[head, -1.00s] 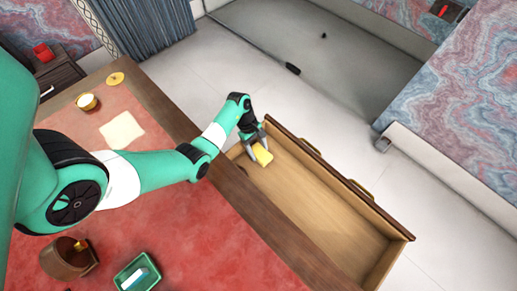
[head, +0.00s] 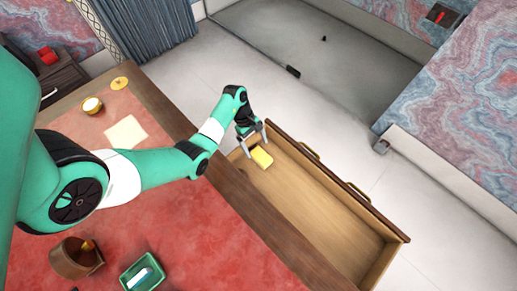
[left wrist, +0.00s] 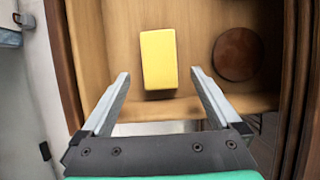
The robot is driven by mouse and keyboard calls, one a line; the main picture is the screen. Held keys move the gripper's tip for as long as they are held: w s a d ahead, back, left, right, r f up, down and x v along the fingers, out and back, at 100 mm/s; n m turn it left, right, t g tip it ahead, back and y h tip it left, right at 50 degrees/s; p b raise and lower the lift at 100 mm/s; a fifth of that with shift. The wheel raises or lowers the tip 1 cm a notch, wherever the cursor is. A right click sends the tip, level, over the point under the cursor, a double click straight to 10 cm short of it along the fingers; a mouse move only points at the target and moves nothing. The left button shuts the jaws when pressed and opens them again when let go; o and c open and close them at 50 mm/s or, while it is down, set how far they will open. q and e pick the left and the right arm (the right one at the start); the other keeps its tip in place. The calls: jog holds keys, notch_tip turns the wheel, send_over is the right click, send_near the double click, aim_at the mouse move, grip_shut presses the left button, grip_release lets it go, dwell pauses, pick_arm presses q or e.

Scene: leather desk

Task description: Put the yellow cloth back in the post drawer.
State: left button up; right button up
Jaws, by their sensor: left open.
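The yellow cloth (head: 262,158) lies as a small folded block on the floor of the open wooden drawer (head: 325,208), near its far left end in the head view. The cloth (left wrist: 158,60) shows whole in the left wrist view, just beyond the fingertips. My left gripper (head: 256,147) is open over that end of the drawer, with its fingers apart and nothing between them. The left gripper (left wrist: 160,74) also shows open in the left wrist view. My right gripper is not in view.
A round dark brown disc (left wrist: 238,54) lies beside the cloth in the left wrist view. On the red desk top (head: 190,235) are a brown pot (head: 75,262), a green tray (head: 143,272), a pale sheet (head: 126,132) and a small bowl (head: 92,105). Most of the drawer is empty.

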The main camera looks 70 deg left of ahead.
pick_arm(q)
jog(key=p+v, duration=0.2)
jog(key=v, duration=0.5)
jog(key=shift+r, duration=0.15)
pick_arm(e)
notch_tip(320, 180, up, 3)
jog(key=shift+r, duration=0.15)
